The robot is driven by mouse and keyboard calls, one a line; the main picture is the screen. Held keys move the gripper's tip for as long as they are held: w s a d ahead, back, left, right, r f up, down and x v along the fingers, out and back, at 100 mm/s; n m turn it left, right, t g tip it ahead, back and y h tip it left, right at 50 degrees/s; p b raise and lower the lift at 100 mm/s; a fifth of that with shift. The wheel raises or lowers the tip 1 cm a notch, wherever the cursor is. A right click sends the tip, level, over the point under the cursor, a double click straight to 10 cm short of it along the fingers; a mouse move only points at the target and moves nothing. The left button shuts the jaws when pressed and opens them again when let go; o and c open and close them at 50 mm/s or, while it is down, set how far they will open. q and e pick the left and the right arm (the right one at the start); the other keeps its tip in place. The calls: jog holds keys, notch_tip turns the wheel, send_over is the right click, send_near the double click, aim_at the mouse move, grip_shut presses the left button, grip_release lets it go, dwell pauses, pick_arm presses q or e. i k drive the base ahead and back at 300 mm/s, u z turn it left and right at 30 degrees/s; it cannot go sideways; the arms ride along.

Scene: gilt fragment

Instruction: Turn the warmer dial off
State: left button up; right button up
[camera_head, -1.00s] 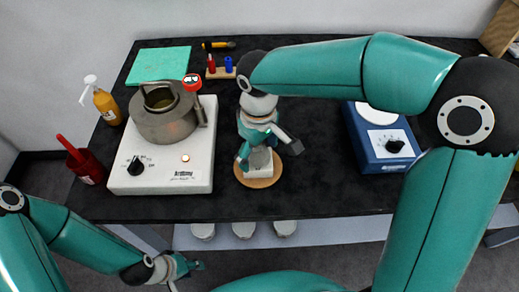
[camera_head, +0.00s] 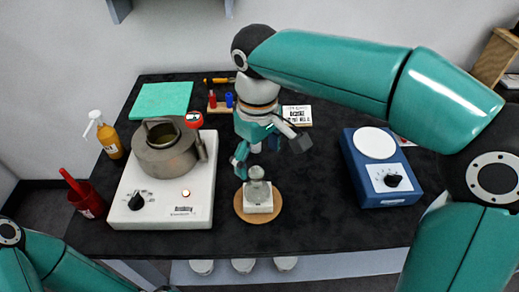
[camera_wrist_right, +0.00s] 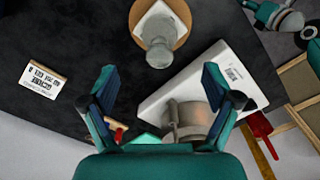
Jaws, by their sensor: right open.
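The warmer (camera_head: 165,215) is a white box at the left of the black table. Its black dial (camera_head: 136,202) sits at the front left of its top; the pointer's setting is too small to read. A metal pot (camera_head: 168,150) stands on the warmer, which also shows in the right wrist view (camera_wrist_right: 232,72). My right gripper (camera_head: 268,158) is open and empty, right of the warmer and clear of the dial. My left gripper is almost wholly cut off at the bottom edge.
A grey stoppered vessel on a white block (camera_head: 258,202) stands on a round cork mat (camera_head: 243,213) below my right gripper. A blue device (camera_head: 365,185) is at right. An amber bottle (camera_head: 110,140) and red cup (camera_head: 90,203) stand left of the warmer.

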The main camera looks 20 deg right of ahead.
aim_at(137, 202)
jog(key=k, duration=1)
